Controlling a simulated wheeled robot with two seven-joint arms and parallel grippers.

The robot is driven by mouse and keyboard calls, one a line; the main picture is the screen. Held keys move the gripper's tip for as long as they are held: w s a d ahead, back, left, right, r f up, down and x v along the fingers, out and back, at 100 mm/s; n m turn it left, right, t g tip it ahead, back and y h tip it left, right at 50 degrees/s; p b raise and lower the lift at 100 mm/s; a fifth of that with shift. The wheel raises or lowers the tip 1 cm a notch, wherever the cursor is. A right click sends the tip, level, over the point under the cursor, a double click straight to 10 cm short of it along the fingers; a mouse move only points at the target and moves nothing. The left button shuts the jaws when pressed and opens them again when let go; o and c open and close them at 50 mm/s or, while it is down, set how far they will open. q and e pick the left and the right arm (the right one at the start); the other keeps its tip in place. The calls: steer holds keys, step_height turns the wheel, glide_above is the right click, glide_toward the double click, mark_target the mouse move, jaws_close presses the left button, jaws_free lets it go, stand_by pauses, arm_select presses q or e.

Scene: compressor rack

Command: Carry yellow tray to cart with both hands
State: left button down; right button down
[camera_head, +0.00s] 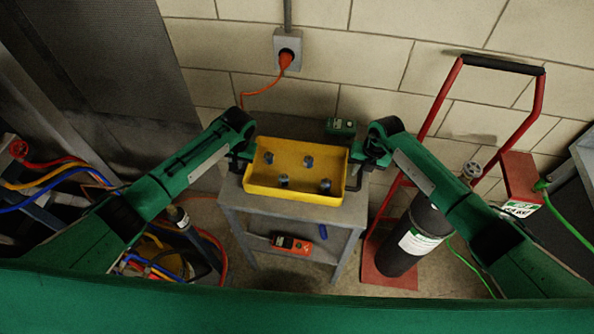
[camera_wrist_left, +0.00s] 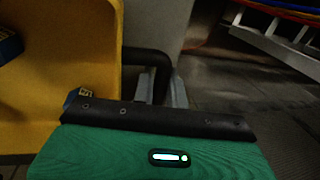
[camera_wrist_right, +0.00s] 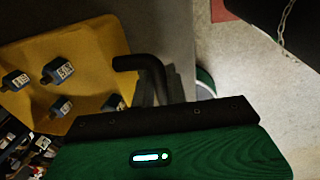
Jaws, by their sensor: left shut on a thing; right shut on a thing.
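The yellow tray (camera_head: 290,194) is level at the centre of the head view, over the top of a grey cart (camera_head: 347,212). I cannot tell whether it rests on the cart top or hovers just above it. Several small blue-grey fittings stand in the tray. My left gripper (camera_head: 240,162) is shut on the tray's left black handle (camera_wrist_left: 150,56). My right gripper (camera_head: 356,168) is shut on the right black handle (camera_wrist_right: 146,64). The tray wall also shows in the left wrist view (camera_wrist_left: 103,50) and the tray floor in the right wrist view (camera_wrist_right: 88,50).
A small green device (camera_head: 341,127) sits behind the tray's right rear corner. An orange tool (camera_head: 291,243) lies on the cart's lower shelf. A red hand truck (camera_head: 390,273) with a dark cylinder (camera_head: 400,262) stands right. Coloured hoses (camera_head: 60,175) lie left. A wall is behind.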

arm_select(q)
steer(key=shift+r, duration=0.2)
arm_select(e)
steer(key=shift+r, duration=0.2)
